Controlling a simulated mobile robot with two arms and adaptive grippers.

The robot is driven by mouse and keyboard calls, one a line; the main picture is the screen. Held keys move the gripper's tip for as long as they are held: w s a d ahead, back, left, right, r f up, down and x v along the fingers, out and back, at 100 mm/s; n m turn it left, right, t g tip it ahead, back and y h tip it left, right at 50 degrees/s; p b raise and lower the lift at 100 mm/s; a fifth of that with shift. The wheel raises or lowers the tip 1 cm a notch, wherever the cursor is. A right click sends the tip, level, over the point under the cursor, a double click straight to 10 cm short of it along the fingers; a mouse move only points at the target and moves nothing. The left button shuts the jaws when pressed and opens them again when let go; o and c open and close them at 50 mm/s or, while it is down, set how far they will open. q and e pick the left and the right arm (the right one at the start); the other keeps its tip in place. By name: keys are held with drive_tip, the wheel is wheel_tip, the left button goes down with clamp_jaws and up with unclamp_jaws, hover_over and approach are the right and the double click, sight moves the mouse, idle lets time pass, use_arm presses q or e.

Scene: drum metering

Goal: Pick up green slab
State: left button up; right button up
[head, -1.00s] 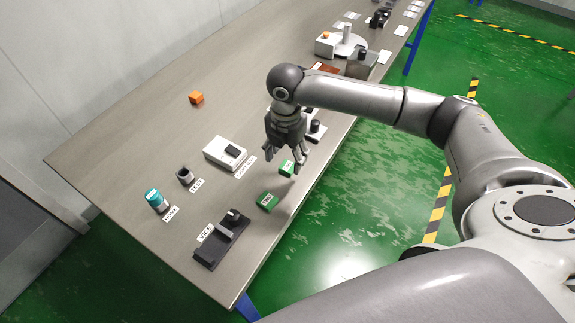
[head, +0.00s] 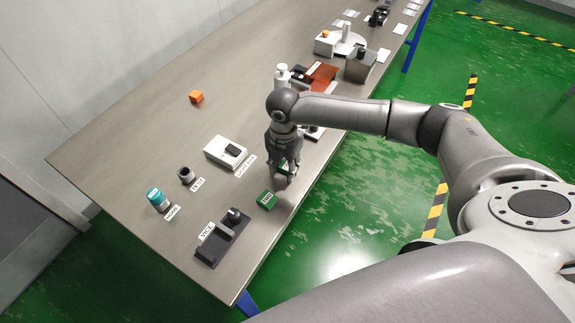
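Two small green slabs lie on the grey table near its right edge. The nearer green slab (head: 266,201) carries a white label and lies free on the table. The farther green slab (head: 282,165) is mostly hidden by my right gripper (head: 284,179), which points down over it with its fingers around or beside it. I cannot tell whether the fingers touch or grip the slab. My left gripper is out of view.
A black vice (head: 221,240) stands at the near end of the table (head: 130,140). A teal-topped container (head: 157,200), a dark cup (head: 186,175) and a white device (head: 225,152) stand left of the slabs. An orange cube (head: 196,97) lies farther back, with bare table around it.

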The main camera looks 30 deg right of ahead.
drive_tip(key=shift+c, duration=1.3)
